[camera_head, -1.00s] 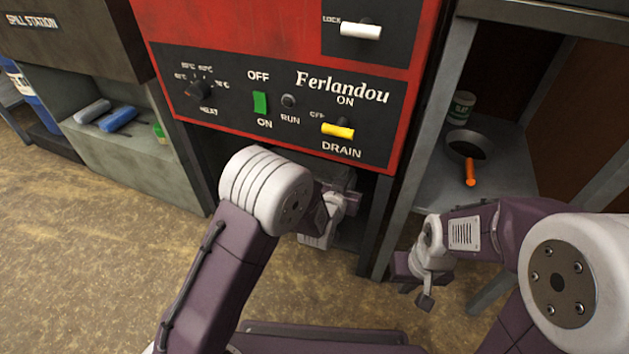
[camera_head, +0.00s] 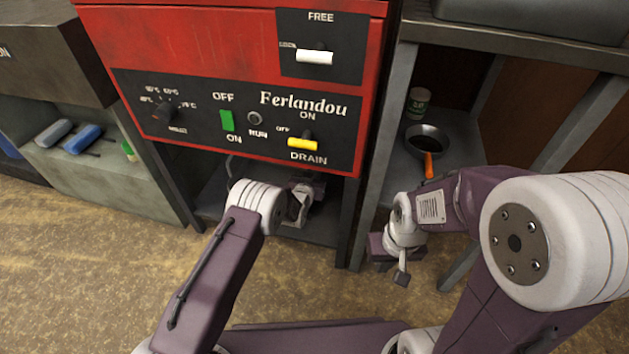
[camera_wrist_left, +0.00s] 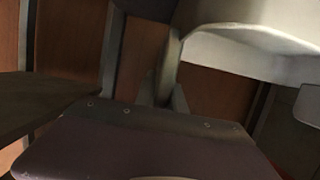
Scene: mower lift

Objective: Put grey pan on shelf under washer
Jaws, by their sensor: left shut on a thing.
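My left arm reaches into the opening under the red washer (camera_head: 225,60). My left gripper (camera_head: 312,186) is only partly seen there, in shadow behind its wrist. In the left wrist view, its jaws (camera_wrist_left: 168,85) are shut on the edge of a pale grey body, which I take to be the grey pan (camera_wrist_left: 245,50). Most of the pan is out of frame or hidden by my arm. The shelf (camera_head: 325,232) under the washer shows at its front part. My right gripper (camera_head: 402,272) hangs low before the right-hand unit, apart from everything; its jaw gap is unclear.
A dark frying pan (camera_head: 427,135) with an orange handle and a pale can (camera_head: 418,103) stand on the right-hand unit's shelf. Legs and frames flank the washer opening. A grey bench (camera_head: 95,185) with blue and grey rolls stands left. The floor in front is clear.

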